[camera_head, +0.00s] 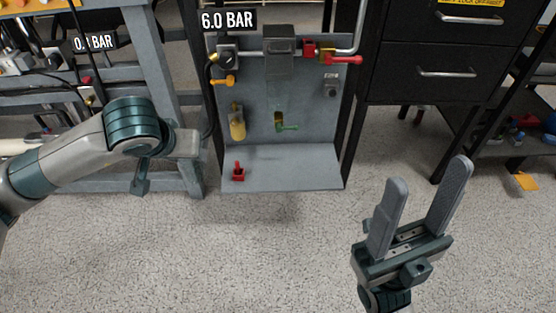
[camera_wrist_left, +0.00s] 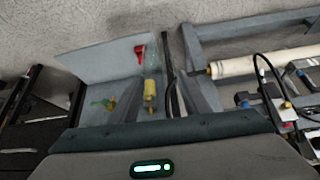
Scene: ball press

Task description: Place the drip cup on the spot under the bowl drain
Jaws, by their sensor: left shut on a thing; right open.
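A grey upright panel (camera_head: 255,95) carries a grey housing (camera_head: 280,55). Below it is a green drain handle (camera_head: 287,127), which also shows in the left wrist view (camera_wrist_left: 104,103). The panel's flat base plate (camera_head: 285,170) lies under the drain; its area below the drain looks bare. I cannot make out a drip cup in either view. My right gripper (camera_head: 428,185) is open and empty, in front of and to the right of the panel. My left arm comes in at the left, but its fingers and anything between them are hidden.
A small red part (camera_head: 238,172) stands at the base plate's left. A yellow cylinder (camera_head: 237,122) and a red-handled valve (camera_head: 340,58) are on the panel. A grey bench (camera_head: 175,60) is at left, a black drawer cabinet (camera_head: 430,85) at right. The front floor is clear.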

